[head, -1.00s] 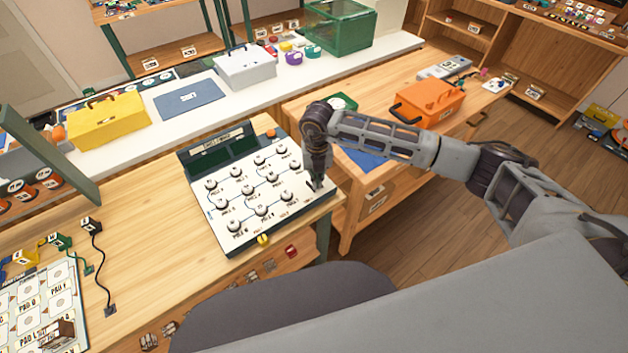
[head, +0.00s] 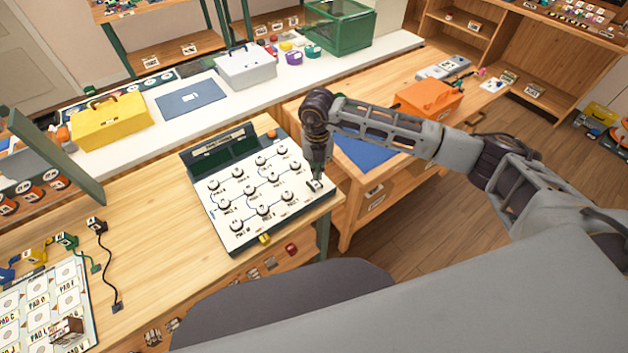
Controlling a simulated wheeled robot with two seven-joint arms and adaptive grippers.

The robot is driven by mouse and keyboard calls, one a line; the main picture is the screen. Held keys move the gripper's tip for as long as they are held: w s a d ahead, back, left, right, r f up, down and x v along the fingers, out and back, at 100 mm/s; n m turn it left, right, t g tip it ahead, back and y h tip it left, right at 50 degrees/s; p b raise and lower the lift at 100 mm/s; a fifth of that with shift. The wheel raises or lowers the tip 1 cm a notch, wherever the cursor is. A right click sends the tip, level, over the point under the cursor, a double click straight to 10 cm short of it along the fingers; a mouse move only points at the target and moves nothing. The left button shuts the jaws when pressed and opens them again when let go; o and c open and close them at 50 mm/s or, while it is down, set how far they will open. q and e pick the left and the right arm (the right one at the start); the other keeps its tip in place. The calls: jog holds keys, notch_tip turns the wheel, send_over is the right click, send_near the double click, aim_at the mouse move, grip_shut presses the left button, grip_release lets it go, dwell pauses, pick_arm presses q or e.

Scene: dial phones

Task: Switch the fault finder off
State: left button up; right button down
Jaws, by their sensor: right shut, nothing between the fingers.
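The fault finder (head: 231,223) is a white panel with rows of dark round knobs joined by blue lines and a dark raised display at its back. It lies on the wooden bench, tilted in the picture. A small switch (head: 314,186) sits at its right front corner; its position is too small to tell. My right gripper (head: 317,179) is shut and empty, pointing down just above or beside this switch. Whether it touches the switch I cannot tell. My left gripper is not in view.
An orange button (head: 272,133) is at the panel's back right. A yellow piece (head: 264,239) is at its front edge. Cables with plugs and a pad board (head: 84,312) lie at the left. An orange toolbox (head: 430,96) stands on the right bench. Bare wood (head: 150,215) lies left of the panel.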

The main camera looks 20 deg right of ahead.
jog(key=shift+r, duration=0.55)
